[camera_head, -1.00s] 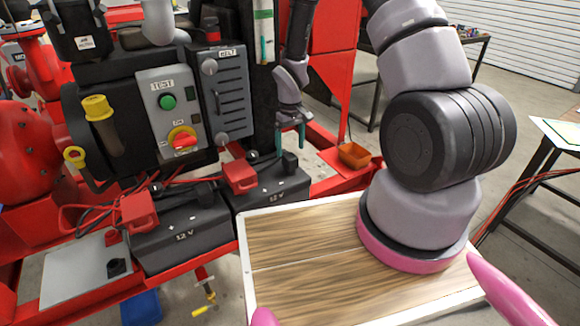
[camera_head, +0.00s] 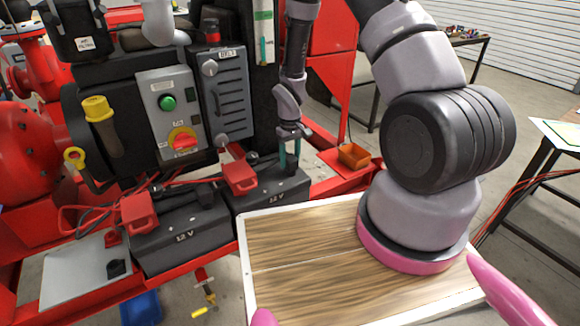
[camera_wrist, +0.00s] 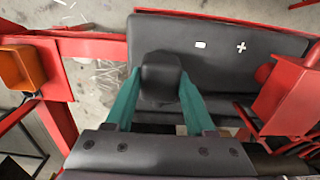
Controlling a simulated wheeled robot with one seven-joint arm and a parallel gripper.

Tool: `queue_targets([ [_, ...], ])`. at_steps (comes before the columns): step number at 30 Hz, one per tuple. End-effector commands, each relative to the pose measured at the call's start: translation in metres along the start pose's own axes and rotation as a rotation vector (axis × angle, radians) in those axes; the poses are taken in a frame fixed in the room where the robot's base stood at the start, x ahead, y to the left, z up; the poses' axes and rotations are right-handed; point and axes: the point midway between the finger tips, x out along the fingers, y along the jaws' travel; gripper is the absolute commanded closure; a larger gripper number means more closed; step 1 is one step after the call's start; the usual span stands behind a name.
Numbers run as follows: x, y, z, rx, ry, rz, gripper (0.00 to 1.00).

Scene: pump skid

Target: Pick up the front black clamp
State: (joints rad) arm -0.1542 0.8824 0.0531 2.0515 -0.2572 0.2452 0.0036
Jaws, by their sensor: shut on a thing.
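My gripper (camera_head: 289,165) points down over the right end of the rear 12 V battery (camera_head: 268,190). In the wrist view its teal fingers (camera_wrist: 158,105) stand on both sides of a black clamp (camera_wrist: 160,76) at the battery's edge, shut on it. In the head view the fingers mostly hide this clamp. I cannot tell whether it still touches the battery.
Red clamps with cables sit on the front battery (camera_head: 138,213) and the rear battery (camera_head: 240,177); the latter is close beside the fingers in the wrist view (camera_wrist: 288,92). An orange bin (camera_head: 354,156) stands to the right on the red frame. The control panel (camera_head: 172,115) rises behind.

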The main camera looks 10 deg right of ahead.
Motion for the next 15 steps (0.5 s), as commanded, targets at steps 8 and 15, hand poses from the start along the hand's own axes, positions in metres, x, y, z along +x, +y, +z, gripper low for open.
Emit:
queue_targets([
  [8, -0.018, 0.000, -0.001, 0.000, 0.003, 0.000, 1.00],
  [15, -0.067, 0.000, -0.001, 0.001, 0.005, 0.001, 1.00],
])
